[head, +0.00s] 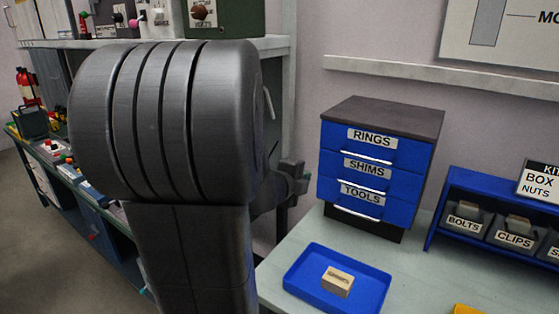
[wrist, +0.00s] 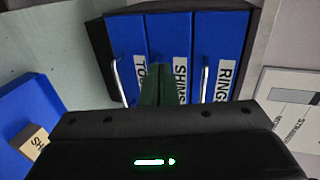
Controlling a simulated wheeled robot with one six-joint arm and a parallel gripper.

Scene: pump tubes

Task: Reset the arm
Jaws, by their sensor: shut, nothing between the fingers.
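My arm fills the left and middle of the head view and hides much of what is behind it. My gripper (head: 298,172) shows just past the arm's right side, left of the blue drawer cabinet (head: 371,121), and looks empty. In the wrist view the dark green fingers (wrist: 165,88) are together, pointing at the drawer fronts, overlapping the middle SHIMS drawer (wrist: 180,40) in the picture. The RINGS, SHIMS and TOOLS drawers look shut. I cannot tell the exact gap between fingertips and cabinet.
A blue tray (head: 290,281) with a small labelled block (head: 338,281) lies on the bench in front of the cabinet. A blue rack with labelled bins (head: 464,217) stands at the right. A shelf and cluttered bench are at the left. Some bench between tray and rack is clear.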

